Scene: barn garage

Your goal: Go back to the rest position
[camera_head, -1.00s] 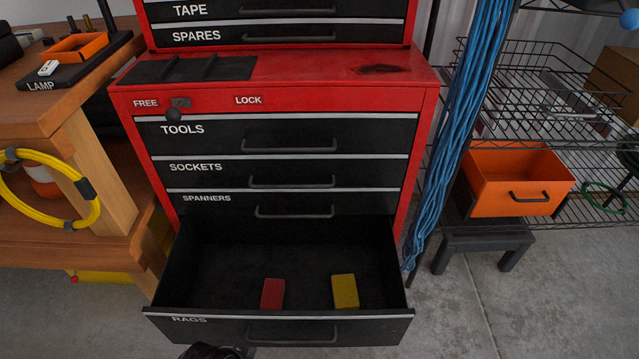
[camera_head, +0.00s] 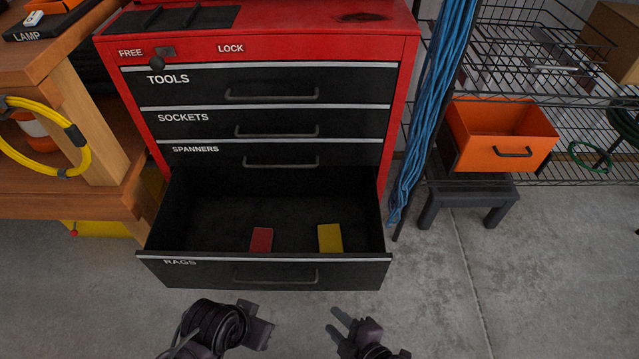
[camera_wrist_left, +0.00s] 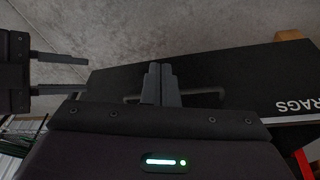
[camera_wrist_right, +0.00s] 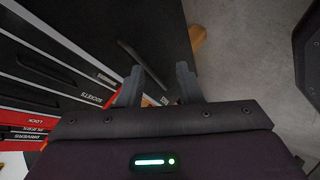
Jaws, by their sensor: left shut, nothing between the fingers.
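My right gripper (camera_head: 334,320) is at the bottom of the head view, in front of the open RAGS drawer (camera_head: 265,272). Its two fingers are apart and empty, as the right wrist view (camera_wrist_right: 158,80) also shows. My left gripper (camera_wrist_left: 160,72) is shut with nothing between its fingers. In the head view its arm shows at the bottom, left of the right gripper, and its fingertips are hard to make out. Neither gripper touches the drawer in the head view. The drawer holds a red block (camera_head: 261,240) and a yellow block (camera_head: 330,238).
The red tool cabinet (camera_head: 400,70) stands ahead, its upper drawers shut. A wooden workbench (camera_head: 85,120) is at the left. Blue cables (camera_head: 430,110), an orange bin (camera_head: 500,135) and a dark stool (camera_head: 470,192) are at the right. The concrete floor (camera_head: 540,270) at lower right is clear.

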